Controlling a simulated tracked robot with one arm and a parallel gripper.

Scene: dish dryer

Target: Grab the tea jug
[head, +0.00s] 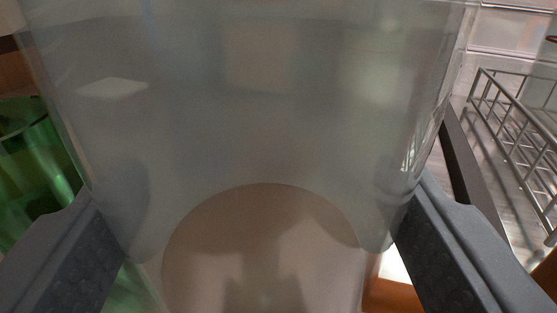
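A large, clear, slightly cloudy tea jug (270,110) fills the middle of the head view, very close to the camera. Its upper part runs out of the top of the picture. Low in it is a rounded pinkish-brown area (260,245); I cannot tell if this is its base or something seen through it. My gripper's (262,220) two dark grey fingers stand wide apart, one on each side of the jug. Their tips meet the jug's outline on both sides, and dark patches show through its wall there. I cannot tell if they press on it.
A green glassy object (38,165) stands close on the left, behind the left finger. A metal wire rack (515,125) is on the right, beyond a dark strip (465,165). An orange-brown surface (400,298) shows below the jug at the right.

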